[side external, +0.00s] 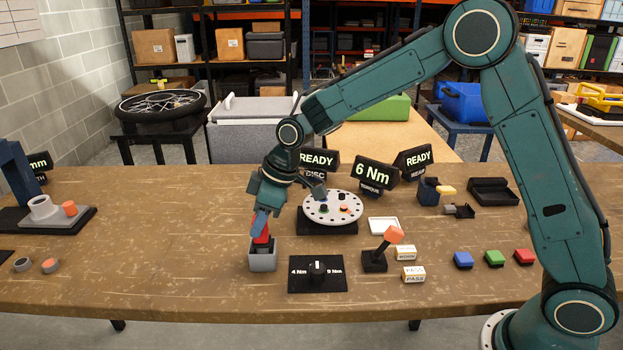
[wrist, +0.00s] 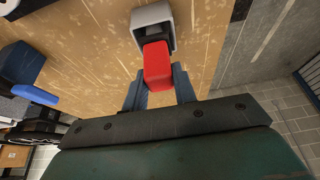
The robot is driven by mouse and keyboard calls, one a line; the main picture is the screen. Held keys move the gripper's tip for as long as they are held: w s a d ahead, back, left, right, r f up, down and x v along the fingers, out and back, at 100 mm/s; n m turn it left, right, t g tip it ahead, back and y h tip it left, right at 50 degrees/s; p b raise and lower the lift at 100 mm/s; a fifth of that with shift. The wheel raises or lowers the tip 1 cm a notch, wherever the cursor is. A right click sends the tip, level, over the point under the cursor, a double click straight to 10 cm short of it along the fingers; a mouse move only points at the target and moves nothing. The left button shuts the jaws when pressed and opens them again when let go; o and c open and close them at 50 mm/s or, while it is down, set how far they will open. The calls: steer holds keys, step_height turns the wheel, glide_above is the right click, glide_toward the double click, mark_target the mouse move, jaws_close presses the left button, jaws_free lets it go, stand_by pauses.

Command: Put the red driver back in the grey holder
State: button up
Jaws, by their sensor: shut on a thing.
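The red driver (side external: 262,234) is in my gripper (side external: 260,222), above the grey holder (side external: 262,261) near the table's front edge. In the side external view the driver's lower end meets the holder's open top; how deep it sits inside I cannot tell. In the wrist view the red driver (wrist: 157,66) lies between the two fingers of my gripper (wrist: 160,88), and the grey holder (wrist: 150,16) shows just beyond it. The holder's opening is partly hidden by the driver.
A black torque dial panel (side external: 318,275) lies just right of the holder. Behind it stands a round white disc fixture (side external: 333,208). A joystick with an orange knob (side external: 393,235) and small coloured blocks (side external: 494,258) are farther right.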

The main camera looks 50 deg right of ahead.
steer(key=shift+f, duration=0.15)
steer(key=o, duration=1)
steer(key=v, duration=1.2)
stand_by(0.3)
